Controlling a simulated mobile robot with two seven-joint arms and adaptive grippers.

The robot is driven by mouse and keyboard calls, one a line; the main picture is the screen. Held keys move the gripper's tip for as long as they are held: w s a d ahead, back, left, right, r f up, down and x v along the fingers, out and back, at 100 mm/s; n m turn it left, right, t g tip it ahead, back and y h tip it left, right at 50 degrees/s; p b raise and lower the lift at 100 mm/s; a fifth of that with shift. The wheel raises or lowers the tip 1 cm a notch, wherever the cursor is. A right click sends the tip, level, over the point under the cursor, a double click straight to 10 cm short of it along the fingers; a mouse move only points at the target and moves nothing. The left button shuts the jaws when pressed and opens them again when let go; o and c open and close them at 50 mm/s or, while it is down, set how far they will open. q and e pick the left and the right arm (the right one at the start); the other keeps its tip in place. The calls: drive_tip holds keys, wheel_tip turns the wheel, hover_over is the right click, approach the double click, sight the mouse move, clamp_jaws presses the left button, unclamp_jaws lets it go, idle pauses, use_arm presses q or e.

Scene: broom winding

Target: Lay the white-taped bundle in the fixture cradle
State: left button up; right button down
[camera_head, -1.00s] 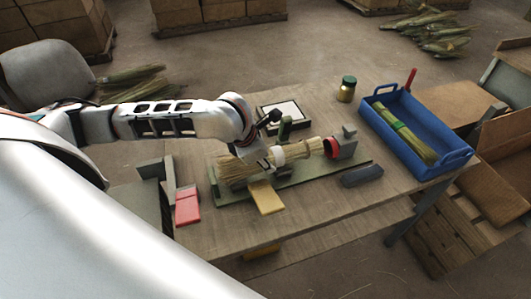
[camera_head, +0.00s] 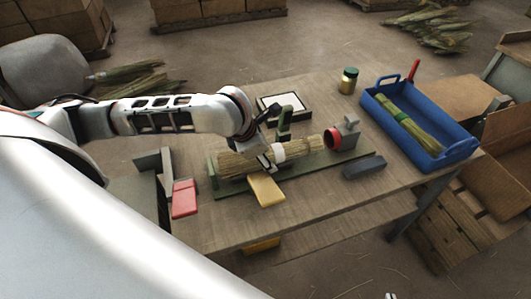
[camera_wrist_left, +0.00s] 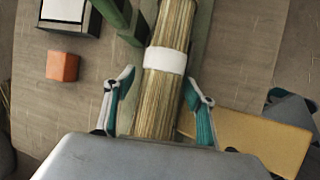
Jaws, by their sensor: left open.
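The straw bundle (camera_head: 300,148) with its white tape band (camera_head: 279,152) lies lengthwise along the green fixture base (camera_head: 318,168), its right end close to the red ring (camera_head: 333,140) on the grey end block. My left gripper (camera_head: 265,160) is above the bundle's left part. In the left wrist view, its open fingers (camera_wrist_left: 160,80) stand one on each side of the straw (camera_wrist_left: 158,110), just below the white tape (camera_wrist_left: 165,60), with small gaps. The cradle under the bundle is mostly hidden. A small pale shape at the head view's bottom edge is too cropped to identify.
A green post (camera_head: 285,118) rises behind the bundle, and a yellow plate (camera_head: 266,190) lies in front. A blue tray (camera_head: 455,152) with a green-banded bundle (camera_head: 408,122) is at the right. A jar (camera_head: 348,80), red block (camera_head: 184,199) and dark block (camera_head: 364,167) are nearby.

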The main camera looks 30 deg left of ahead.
use_arm(q)
drive_tip(key=v, duration=1.2)
drive_tip(key=shift+s, duration=0.1)
idle(0.4)
